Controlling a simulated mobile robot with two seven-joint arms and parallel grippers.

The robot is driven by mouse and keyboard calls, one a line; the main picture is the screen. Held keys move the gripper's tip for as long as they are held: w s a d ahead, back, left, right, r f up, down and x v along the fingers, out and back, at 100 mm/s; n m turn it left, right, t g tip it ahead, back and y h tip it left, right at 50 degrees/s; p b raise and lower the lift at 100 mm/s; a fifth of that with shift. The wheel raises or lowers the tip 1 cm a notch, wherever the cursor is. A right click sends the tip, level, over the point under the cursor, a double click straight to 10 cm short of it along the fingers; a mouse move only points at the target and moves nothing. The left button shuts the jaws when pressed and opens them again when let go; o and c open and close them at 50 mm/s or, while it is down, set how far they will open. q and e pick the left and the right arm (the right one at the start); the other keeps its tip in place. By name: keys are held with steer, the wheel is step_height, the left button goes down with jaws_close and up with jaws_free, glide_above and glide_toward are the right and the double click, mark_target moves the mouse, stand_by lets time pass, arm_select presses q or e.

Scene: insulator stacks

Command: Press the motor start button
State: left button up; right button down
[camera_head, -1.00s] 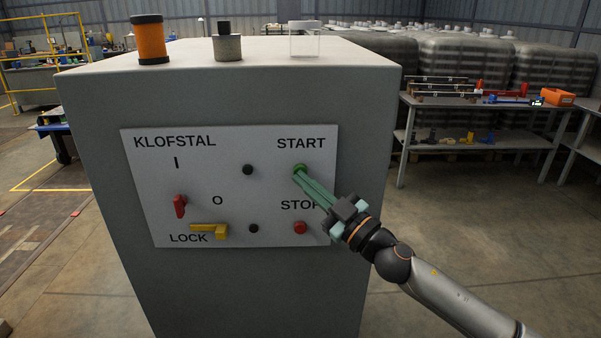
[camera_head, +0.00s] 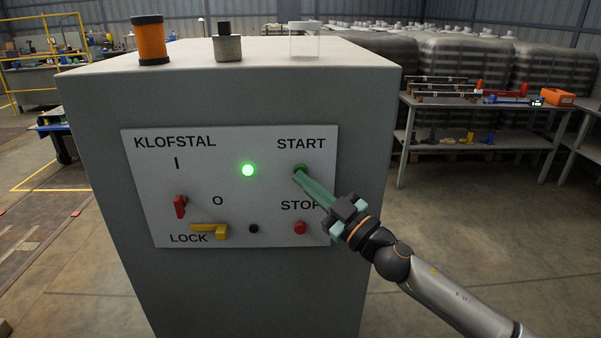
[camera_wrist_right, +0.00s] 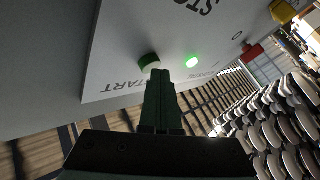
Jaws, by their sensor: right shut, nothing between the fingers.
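The green start button (camera_head: 299,169) sits under the word START on the white panel (camera_head: 270,215) of a grey cabinet. My right gripper (camera_head: 300,176) is shut and empty, with its fingertips at the button; they appear to touch it. In the right wrist view the start button (camera_wrist_right: 149,62) shows just beyond the fingertips (camera_wrist_right: 158,72). A round lamp (camera_head: 248,170) left of the button glows green, and it also shows in the right wrist view (camera_wrist_right: 192,61). My left gripper is out of view.
The red stop button (camera_head: 300,228) is just below, close to my right gripper. A red handle (camera_head: 180,206), a yellow lock lever (camera_head: 212,231) and a dark lamp (camera_head: 253,229) are on the panel. An orange cylinder (camera_head: 151,40) stands on the cabinet (camera_head: 110,170).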

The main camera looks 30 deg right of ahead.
steer(key=shift+s+a, duration=0.35)
steer(key=shift+s, duration=0.3)
steer(key=s+a, duration=0.1)
steer(key=s, duration=0.2)
steer(key=s+a+p, duration=0.1)
steer(key=shift+s+a, duration=0.15)
steer(key=shift+a, duration=0.15)
stand_by(0.7)
